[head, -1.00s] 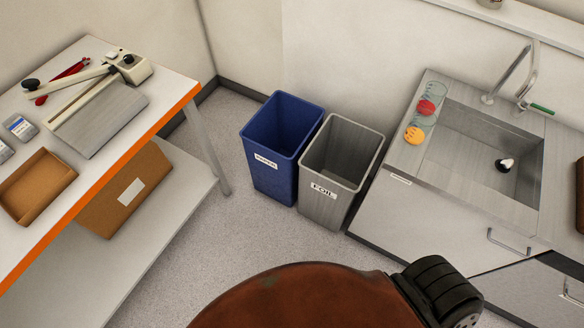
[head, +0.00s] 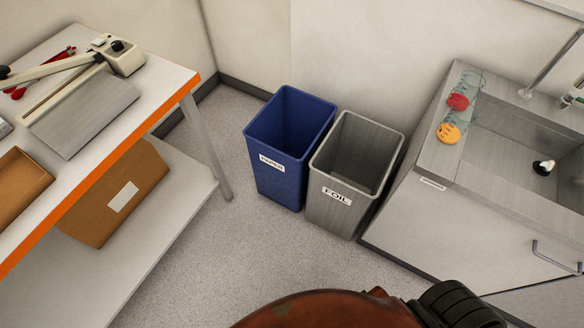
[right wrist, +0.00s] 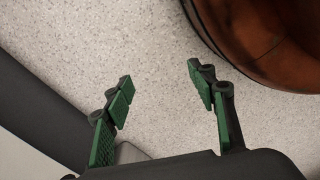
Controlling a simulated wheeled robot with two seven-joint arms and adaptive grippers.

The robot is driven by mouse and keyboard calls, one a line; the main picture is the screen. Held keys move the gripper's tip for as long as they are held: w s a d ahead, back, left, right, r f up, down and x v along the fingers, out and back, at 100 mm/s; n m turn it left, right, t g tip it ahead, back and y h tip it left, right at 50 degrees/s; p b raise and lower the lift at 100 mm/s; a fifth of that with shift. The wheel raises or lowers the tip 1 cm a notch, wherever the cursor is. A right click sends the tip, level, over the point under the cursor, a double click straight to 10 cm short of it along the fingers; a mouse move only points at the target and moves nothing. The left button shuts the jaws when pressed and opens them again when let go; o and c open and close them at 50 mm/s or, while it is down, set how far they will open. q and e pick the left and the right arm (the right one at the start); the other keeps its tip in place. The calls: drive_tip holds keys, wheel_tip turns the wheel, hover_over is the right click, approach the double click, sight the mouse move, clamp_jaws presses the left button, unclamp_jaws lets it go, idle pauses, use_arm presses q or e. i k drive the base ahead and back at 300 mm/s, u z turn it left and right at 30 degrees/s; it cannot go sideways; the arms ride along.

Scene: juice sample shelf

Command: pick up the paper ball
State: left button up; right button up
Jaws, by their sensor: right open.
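No paper ball shows in either view. My right gripper (right wrist: 160,82) is open in the right wrist view, with its green-padded fingers spread apart. Nothing is between them, and speckled floor lies beyond. My left gripper is in neither view. In the head view, a blue bin (head: 268,185) labelled PAPER stands on the floor. As far as I can see into it, it looks empty.
A grey FOIL bin (head: 335,213) stands beside the blue one, close to the sink cabinet (head: 440,215). A red item (head: 458,102) and an orange one (head: 448,133) sit by the sink. An orange-edged table (head: 150,103) is at left. Floor (head: 215,255) between is clear.

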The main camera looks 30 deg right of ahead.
sight(546, 167)
drive_tip(key=u, duration=1)
drive_tip(key=k, duration=2.35)
drive_tip(key=z, duration=0.85)
